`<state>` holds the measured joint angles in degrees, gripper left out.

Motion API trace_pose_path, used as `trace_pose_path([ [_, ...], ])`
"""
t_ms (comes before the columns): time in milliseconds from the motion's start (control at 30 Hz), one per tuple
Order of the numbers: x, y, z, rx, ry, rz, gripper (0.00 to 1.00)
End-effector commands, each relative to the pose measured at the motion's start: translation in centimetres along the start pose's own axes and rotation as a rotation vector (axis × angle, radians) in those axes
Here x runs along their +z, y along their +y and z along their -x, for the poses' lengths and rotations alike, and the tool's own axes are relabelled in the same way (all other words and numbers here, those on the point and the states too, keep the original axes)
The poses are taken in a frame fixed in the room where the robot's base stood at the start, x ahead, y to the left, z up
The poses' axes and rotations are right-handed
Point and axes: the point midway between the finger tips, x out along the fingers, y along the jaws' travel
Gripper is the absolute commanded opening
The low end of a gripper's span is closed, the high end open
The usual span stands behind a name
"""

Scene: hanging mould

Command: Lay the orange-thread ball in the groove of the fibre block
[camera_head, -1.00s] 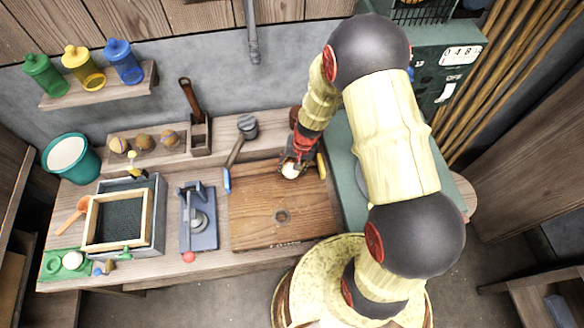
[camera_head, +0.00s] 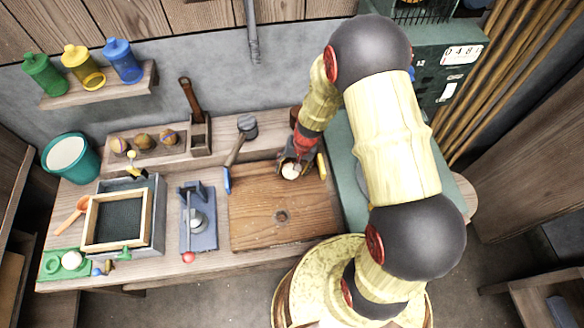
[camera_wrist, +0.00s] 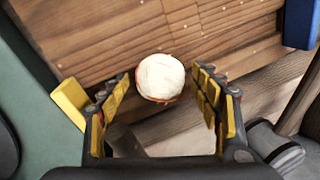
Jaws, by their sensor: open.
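A cream ball with an orange line low on its side (camera_wrist: 160,78) lies between the spread fingers of my gripper (camera_wrist: 164,100) in the wrist view. In the head view the ball (camera_head: 290,171) is at the back right of a brown wooden board (camera_head: 265,220), with my gripper (camera_head: 295,160) just over it. My gripper is open, with gaps on both sides of the ball. The ball appears to rest on the wood at or near the board's back edge. I cannot clearly make out the fibre block or its groove; the ball and fingers hide part of the surface there.
A blue-grey press (camera_head: 197,220), a framed tray (camera_head: 117,222) and a green holder with a white ball (camera_head: 52,268) stand farther left. Three patterned balls (camera_head: 144,142) sit behind.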

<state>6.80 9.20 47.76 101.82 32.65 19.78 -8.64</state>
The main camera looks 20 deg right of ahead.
Motion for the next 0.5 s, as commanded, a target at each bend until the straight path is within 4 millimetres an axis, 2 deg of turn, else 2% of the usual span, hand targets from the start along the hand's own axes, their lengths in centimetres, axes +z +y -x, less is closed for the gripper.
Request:
trace_pose_path([
  [333,0.0,0.0,0.1,0.000,0.000,0.000,0.68],
  [500,-0.1,-0.1,1.6,-0.002,0.003,0.000,0.68],
])
